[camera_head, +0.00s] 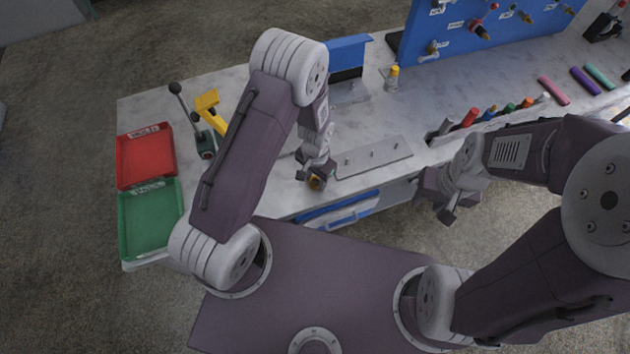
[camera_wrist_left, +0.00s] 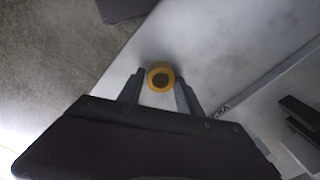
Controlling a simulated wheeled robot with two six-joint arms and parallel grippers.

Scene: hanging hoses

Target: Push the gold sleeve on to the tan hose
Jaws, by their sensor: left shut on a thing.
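The gold sleeve (camera_wrist_left: 152,84) is a short ring with a dark bore, seen end-on between the two fingers of my left gripper (camera_wrist_left: 162,92). My left gripper (camera_head: 315,178) is shut on it at the front edge of the bench, and the gold sleeve (camera_head: 316,184) shows just below the fingers. My right gripper (camera_head: 449,209) hangs in front of the bench, apart from everything; its fingers are too small and dark to judge. I cannot pick out the tan hose with certainty. Several coloured hose ends (camera_head: 470,117) stand in a row at the bench's right front.
The marble bench (camera_head: 250,100) carries a red tray (camera_head: 144,158) and a green tray (camera_head: 150,222) at left. A grey plate with pegs (camera_head: 374,157) lies right of my left gripper. A blue board (camera_head: 480,30) stands behind. Pink, purple and teal pieces lie at right.

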